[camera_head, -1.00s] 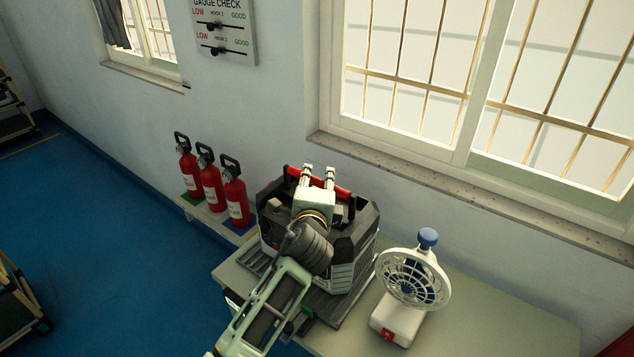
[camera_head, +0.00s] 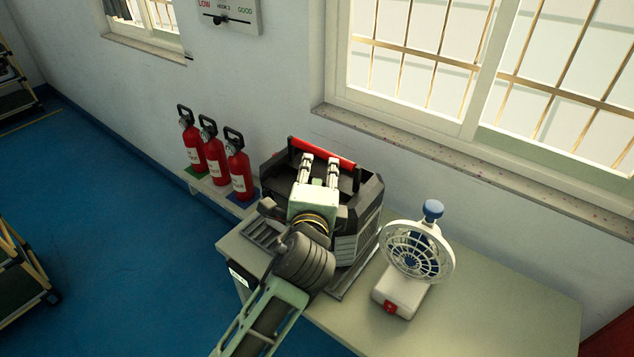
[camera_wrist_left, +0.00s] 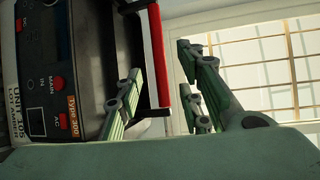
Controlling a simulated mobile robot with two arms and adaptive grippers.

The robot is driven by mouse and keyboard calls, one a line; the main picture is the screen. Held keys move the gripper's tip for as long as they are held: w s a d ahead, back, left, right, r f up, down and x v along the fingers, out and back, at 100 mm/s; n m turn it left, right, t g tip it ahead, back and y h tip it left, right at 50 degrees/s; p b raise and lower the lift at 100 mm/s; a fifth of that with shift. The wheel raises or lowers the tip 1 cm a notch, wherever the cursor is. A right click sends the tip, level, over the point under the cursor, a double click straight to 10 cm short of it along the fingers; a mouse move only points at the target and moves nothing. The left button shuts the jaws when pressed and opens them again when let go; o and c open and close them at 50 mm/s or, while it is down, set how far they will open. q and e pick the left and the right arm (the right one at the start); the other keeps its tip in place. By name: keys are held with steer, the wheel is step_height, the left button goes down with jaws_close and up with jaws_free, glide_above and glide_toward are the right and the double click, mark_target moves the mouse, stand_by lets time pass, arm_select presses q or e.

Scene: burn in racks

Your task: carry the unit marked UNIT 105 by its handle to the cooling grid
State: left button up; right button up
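UNIT 105 (camera_head: 358,225) is a dark box with a red top handle (camera_head: 323,151). It stands upright on the slatted cooling grid (camera_head: 265,233) on the table. Its UNIT 105 lettering and front panel (camera_wrist_left: 42,75) show at the left of the left wrist view, with the red handle (camera_wrist_left: 157,55) beside them. My left gripper (camera_head: 319,170) is open and empty, its fingertips just on the near side of the handle. The left wrist view shows its fingers (camera_wrist_left: 160,100) spread apart, nothing gripped. My arm hides part of the unit and grid. My right gripper is not in view.
A white fan (camera_head: 418,252) with a blue knob stands right of the unit on the table (camera_head: 480,305). Red extinguishers (camera_head: 213,158) stand on a low shelf to the left. The wall and window sill (camera_head: 430,162) are behind. The table's right part is clear.

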arm_select(q)
steer(key=shift+s+a+r, duration=0.1)
steer(key=shift+s, duration=0.8)
